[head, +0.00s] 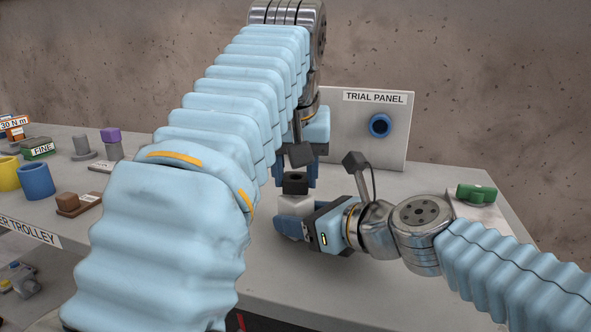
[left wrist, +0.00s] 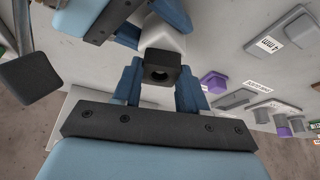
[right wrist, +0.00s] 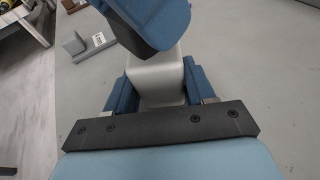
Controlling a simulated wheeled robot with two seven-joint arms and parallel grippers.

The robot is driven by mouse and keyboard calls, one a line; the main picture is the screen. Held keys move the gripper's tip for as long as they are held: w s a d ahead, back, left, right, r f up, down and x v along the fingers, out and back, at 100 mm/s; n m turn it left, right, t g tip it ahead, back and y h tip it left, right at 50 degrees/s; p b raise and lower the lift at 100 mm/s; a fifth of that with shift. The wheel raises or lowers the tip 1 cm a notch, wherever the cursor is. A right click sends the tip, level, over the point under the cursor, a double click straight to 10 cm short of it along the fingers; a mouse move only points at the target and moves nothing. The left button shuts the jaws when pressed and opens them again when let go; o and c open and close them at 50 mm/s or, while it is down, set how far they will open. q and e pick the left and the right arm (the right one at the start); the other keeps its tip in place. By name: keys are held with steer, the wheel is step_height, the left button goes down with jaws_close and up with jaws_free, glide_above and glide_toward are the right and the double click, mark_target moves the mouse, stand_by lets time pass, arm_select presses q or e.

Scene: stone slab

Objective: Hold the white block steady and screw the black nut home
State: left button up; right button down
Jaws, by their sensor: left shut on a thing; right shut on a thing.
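The black nut (head: 295,184) is a square dark piece with a round hole. It sits at the top of the white block (head: 296,207); how far it is threaded on is hidden. My left gripper (head: 297,174) comes from above and is shut on the nut, its blue fingers on either side in the left wrist view (left wrist: 160,86). My right gripper (head: 300,222) reaches in from the right, shut on the white block low down. In the right wrist view the white block (right wrist: 155,80) stands between the blue fingers, its top covered by my left gripper.
A trial panel (head: 360,150) with a blue ring (head: 380,125) stands behind. A green piece (head: 476,194) rests on a pale base at the right. Yellow and blue cylinders, a purple-topped block (head: 112,138) and labelled holders stand at the left. The front slab is clear.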

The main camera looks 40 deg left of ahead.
arm_select(q)
steer(key=shift+f, duration=0.3)
steer(key=shift+f, duration=0.1)
stand_by(0.4)
steer(key=shift+a+m+t+h, duration=0.1)
steer(key=shift+m+t+h, duration=0.2)
steer(key=shift+m, duration=0.7)
steer(key=shift+a+m+t+h, duration=0.15)
steer(key=shift+m+h, duration=0.25)
steer(key=shift+m, duration=0.6)
steer(key=shift+a+m+h, duration=0.1)
steer(key=shift+m+h, duration=0.8)
steer(key=shift+m, duration=1.3)
steer(key=m, duration=0.2)
steer(key=m+h, duration=0.1)
steer(key=m, duration=0.1)
steer(key=shift+a+m+h, duration=0.15)
steer(key=shift+m+h, duration=0.15)
steer(key=shift+m, duration=0.1)
steer(key=shift+w+a+m+g+h, duration=0.1)
steer(key=shift+m+g+h, duration=0.3)
steer(key=shift+m, duration=0.85)
steer(key=shift+a+m+g+h, duration=0.1)
steer(key=shift+m+g+h, duration=0.3)
steer(key=shift+m, duration=0.85)
